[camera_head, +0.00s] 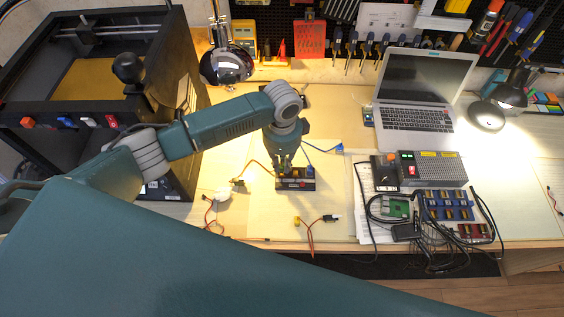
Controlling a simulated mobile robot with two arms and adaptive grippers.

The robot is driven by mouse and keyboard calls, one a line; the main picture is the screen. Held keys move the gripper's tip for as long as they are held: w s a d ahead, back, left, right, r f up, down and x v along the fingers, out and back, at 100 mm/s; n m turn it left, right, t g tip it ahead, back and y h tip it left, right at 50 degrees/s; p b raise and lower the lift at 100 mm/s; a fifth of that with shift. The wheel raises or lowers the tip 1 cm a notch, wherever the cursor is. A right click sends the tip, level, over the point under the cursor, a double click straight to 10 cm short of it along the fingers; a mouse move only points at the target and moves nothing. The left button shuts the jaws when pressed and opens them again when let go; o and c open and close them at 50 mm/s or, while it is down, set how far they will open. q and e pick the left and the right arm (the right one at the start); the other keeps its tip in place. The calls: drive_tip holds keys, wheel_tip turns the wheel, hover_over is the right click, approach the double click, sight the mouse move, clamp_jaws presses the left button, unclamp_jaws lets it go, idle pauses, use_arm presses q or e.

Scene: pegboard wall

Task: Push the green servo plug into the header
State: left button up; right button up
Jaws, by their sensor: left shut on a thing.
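My left gripper (284,163) points down over a small dark header block (308,185) with red and yellow parts, on the light work mat. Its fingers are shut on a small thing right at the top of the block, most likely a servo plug. The plug's green colour does not show, and I cannot tell whether it is seated. An orange lead (258,162) loops to the fingers from the left, near a white servo (223,194). My right gripper is not in view.
A blue plug (338,148) lies behind the block on its lead. A black plug (330,218) with an orange lead lies in front. A grey power unit (435,170), a green board (396,208) and tangled cables stand right. A laptop (425,85) and a chrome lamp (227,66) stand behind.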

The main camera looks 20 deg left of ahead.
sight(282, 165)
use_arm(q)
drive_tip(key=shift+f+b, duration=0.3)
drive_tip(key=shift+f, duration=0.3)
drive_tip(key=o, duration=0.9)
drive_tip(key=shift+c, duration=0.2)
drive_tip(key=shift+r+p, duration=2.55)
drive_tip(key=shift+p, duration=0.2)
drive_tip(key=shift+s+f, duration=0.1)
